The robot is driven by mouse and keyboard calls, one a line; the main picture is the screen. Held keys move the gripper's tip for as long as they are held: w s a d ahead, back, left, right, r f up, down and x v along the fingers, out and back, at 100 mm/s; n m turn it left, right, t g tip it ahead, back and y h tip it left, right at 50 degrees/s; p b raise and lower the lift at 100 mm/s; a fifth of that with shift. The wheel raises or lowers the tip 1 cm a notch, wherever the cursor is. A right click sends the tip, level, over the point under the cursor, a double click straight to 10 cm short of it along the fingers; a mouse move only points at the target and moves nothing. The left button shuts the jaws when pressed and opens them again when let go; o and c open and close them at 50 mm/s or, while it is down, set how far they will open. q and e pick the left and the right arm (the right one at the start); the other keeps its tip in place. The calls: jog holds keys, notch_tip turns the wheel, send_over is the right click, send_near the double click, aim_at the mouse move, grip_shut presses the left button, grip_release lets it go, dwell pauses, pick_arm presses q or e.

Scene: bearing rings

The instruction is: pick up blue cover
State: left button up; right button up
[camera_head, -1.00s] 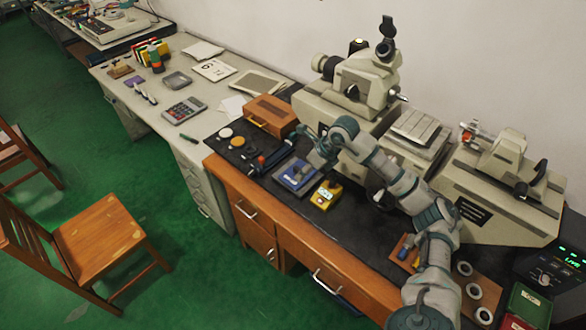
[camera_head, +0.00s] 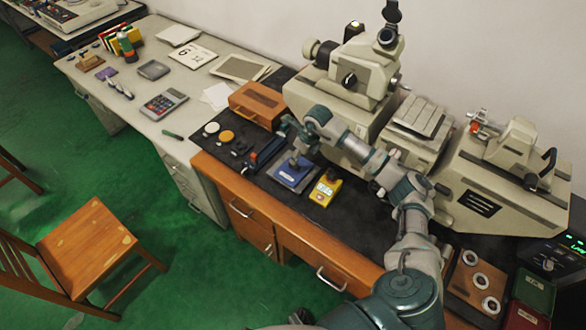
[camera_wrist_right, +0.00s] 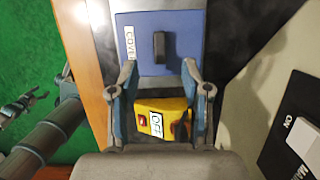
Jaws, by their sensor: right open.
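The blue cover (camera_head: 289,174) is a flat blue plate on the dark bench top. In the right wrist view the blue cover (camera_wrist_right: 185,62) has a dark upright handle and a white label on its left. My right gripper (camera_head: 298,160) hangs over the cover's far side in the head view. In the right wrist view the right gripper (camera_wrist_right: 160,75) is open and empty, its fingertips near the cover's lower edge. My left gripper (camera_wrist_right: 20,107) shows small at the left of the right wrist view, over the green floor; its jaws are too small to tell.
A yellow device (camera_head: 325,189) stands just right of the cover; it appears between my right fingers in the right wrist view (camera_wrist_right: 163,120). A wooden box (camera_head: 257,103) and a large microscope (camera_head: 350,80) stand behind. A tray of rings (camera_head: 465,283) is at right.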

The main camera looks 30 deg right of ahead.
aim_at(294, 167)
jog(key=shift+w+d+f, duration=0.1)
jog(key=shift+d+f, duration=0.05)
jog(key=shift+f, duration=0.25)
jog(key=shift+w+d+f, duration=0.1)
jog(key=shift+d+f, duration=0.05)
jog(key=shift+f, duration=0.65)
jog(key=f, duration=0.1)
jog(key=w+a+f, duration=0.1)
jog(key=f, duration=0.2)
jog(key=shift+w+a+p, duration=0.2)
jog(key=shift+a+p, duration=0.1)
jog(key=shift+p, duration=0.05)
jog(key=shift+s+d, duration=0.1)
jog(key=shift+d, duration=0.15)
grip_shut()
jog(key=shift+d, duration=0.15)
